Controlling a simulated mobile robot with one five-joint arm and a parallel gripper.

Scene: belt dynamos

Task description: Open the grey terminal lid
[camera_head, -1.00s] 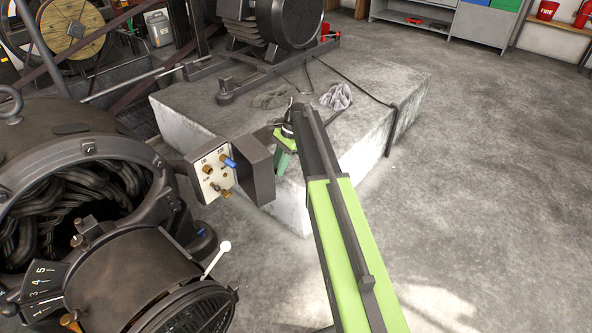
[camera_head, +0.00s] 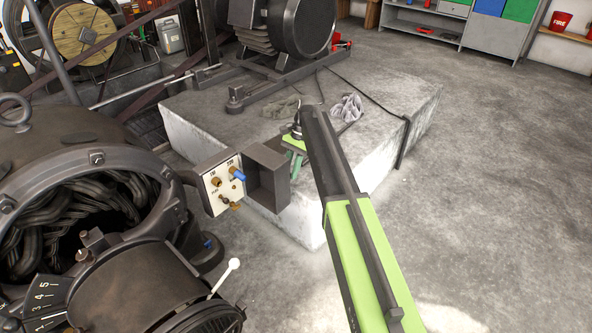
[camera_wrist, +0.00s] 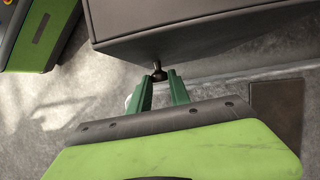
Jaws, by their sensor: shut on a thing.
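The grey terminal lid (camera_head: 270,180) stands swung open to the right of the terminal box (camera_head: 222,187), its hollow inner side facing the camera. The box's pale panel shows a blue terminal and several brass ones. In the wrist view the lid (camera_wrist: 200,28) fills the top, with a small dark knob (camera_wrist: 158,73) on its near edge. My gripper (camera_head: 290,158) is at the lid's far right side; in the wrist view its green fingers (camera_wrist: 160,84) are shut on the knob. The head view hides the knob behind the lid.
The dynamo housing (camera_head: 85,190) with open windings is at left, and a white-tipped lever (camera_head: 234,264) sticks up in front. A concrete plinth (camera_head: 205,115) bearing a dark machine and crumpled rags (camera_head: 347,107) lies behind the lid. The floor at right is clear.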

